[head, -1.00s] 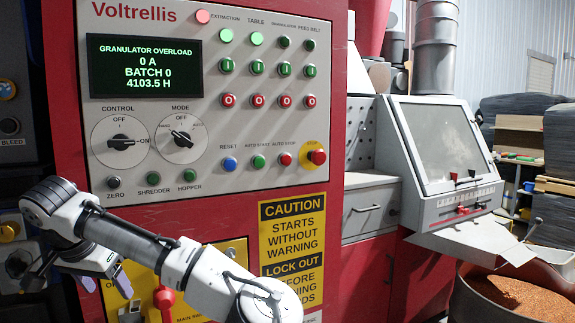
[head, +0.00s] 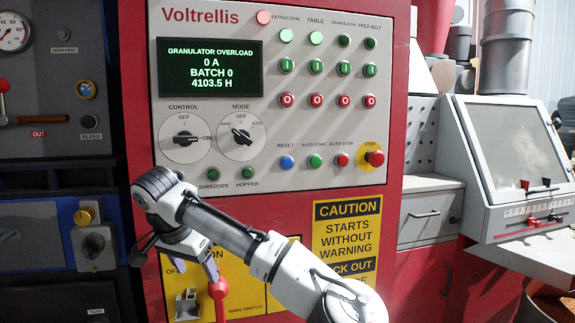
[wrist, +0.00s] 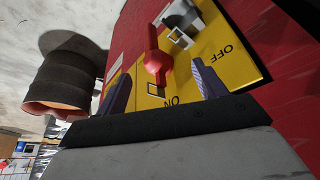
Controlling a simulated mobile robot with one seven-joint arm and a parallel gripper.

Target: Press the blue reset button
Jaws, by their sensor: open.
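The blue reset button (head: 287,162) sits in the lower row of the grey control panel (head: 320,185), under the label RESET, in plain view in the head view. My gripper (head: 196,268) is below and left of it, apart from it, in front of the yellow main switch plate (head: 262,300). The gripper is open and points down. In the wrist view its two fingers (wrist: 162,88) stand apart, with the red switch handle (wrist: 155,62) showing between them. The reset button does not show in the wrist view.
Green (head: 315,161) and red (head: 342,160) buttons sit right of the reset button, then a red stop knob (head: 374,158) on yellow. Two selector dials (head: 241,137) are above left. The display (head: 210,67) reads GRANULATOR OVERLOAD.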

